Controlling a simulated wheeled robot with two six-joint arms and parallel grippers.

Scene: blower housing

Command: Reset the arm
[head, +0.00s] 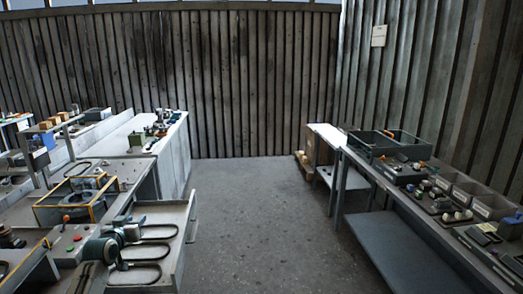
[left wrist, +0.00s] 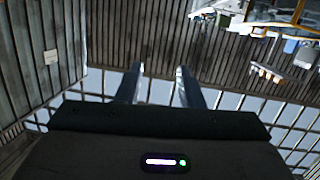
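My left gripper (left wrist: 158,75) shows in the left wrist view, its two dark fingers spread apart with nothing between them. Past the fingers are the plank wall and the roof windows, and the view looks upside down. I cannot make out the left gripper clearly in the head view. My right gripper is in neither view. A grey-green rounded housing (head: 104,246) sits on the left workstation in the head view.
Left benches carry an orange-edged frame (head: 78,198) and a tray with curved dark loops (head: 158,250). A right bench (head: 405,215) holds dark bins (head: 385,143) and small parts. The floor aisle (head: 255,220) between is clear. A plank wall (head: 240,85) closes the back.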

